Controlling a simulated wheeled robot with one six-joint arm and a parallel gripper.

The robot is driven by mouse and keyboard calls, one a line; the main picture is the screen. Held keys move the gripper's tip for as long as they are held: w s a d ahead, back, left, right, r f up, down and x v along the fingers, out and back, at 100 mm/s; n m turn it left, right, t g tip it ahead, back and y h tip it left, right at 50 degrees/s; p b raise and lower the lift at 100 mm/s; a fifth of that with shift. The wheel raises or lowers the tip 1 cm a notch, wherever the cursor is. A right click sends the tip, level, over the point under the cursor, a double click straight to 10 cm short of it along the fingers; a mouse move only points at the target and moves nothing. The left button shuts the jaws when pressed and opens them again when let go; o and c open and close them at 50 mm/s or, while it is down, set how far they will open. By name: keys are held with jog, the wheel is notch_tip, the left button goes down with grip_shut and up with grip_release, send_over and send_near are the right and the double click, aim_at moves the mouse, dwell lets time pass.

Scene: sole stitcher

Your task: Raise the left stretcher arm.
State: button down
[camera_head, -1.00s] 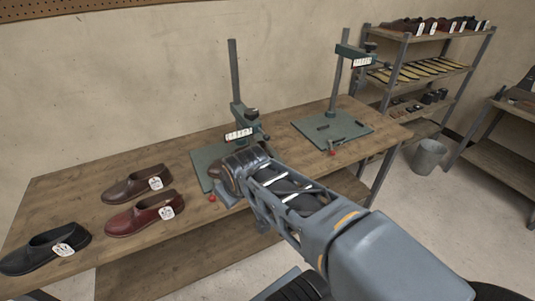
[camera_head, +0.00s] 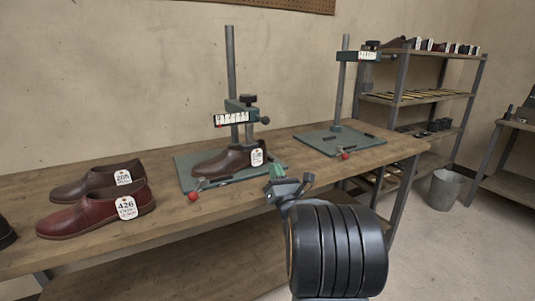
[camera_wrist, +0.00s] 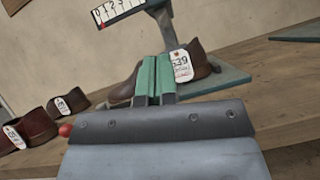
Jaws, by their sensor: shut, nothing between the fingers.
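The left stretcher has a green base plate (camera_head: 184,166), a grey post (camera_head: 230,60) and a green arm (camera_head: 240,105) with a white scale (camera_head: 231,119). The arm sits low on the post. A dark brown shoe (camera_head: 222,163) with a white tag rests on the plate below it. My gripper (camera_head: 277,172) is shut and empty, at the front right of the plate. In the wrist view its green fingers (camera_wrist: 153,78) are together, overlapping the shoe (camera_wrist: 125,90) in the picture; the scale (camera_wrist: 118,10) shows at the top.
The right stretcher (camera_head: 340,138) stands farther right, its arm (camera_head: 365,54) high on its post. A red shoe (camera_head: 95,212) and another brown shoe (camera_head: 90,184) lie at the left of the table. Red-knobbed levers (camera_head: 193,196) sit at the plates' front edges. A bin (camera_head: 445,190) stands on the floor.

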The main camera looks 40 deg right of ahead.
jog(key=shift+s+d+f+n+t, duration=0.2)
jog(key=shift+s+f+n+t, duration=0.15)
jog(key=shift+n, duration=0.35)
jog(key=shift+w, duration=0.15)
jog(key=s+r+x, duration=0.1)
jog(key=r+x, duration=0.1)
jog(key=x, duration=1)
jog(key=shift+r, duration=0.3)
jog(key=shift+d, duration=0.1)
jog(key=shift+s, duration=0.1)
